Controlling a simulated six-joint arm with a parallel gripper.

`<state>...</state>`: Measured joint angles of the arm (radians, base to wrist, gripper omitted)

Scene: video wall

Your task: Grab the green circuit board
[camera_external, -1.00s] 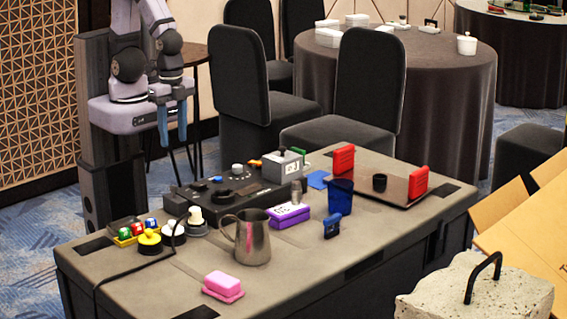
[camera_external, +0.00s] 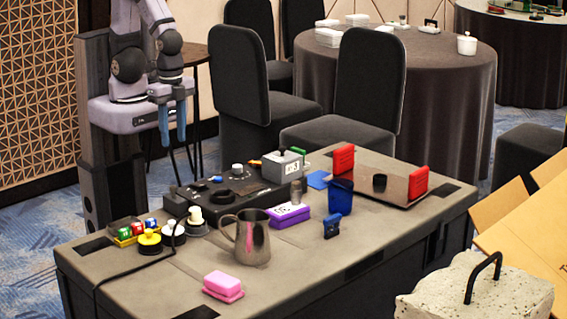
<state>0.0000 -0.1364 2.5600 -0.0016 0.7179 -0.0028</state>
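A small green piece (camera_external: 299,152) shows behind the grey box with a black knob, at the back of the table. It is mostly hidden, and I cannot tell whether it is the green circuit board. No other clear green board shows. My gripper (camera_external: 172,125) hangs in the air beyond the table's back left edge, pointing down. Its two blue fingers are apart with nothing between them. It is well to the left of the green piece and higher up.
A metal jug (camera_external: 253,238), blue cup (camera_external: 340,196), purple box (camera_external: 289,215) and red-ended tray (camera_external: 400,192) stand nearby. A pink block (camera_external: 223,284) lies in front. The table's front middle is mostly clear.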

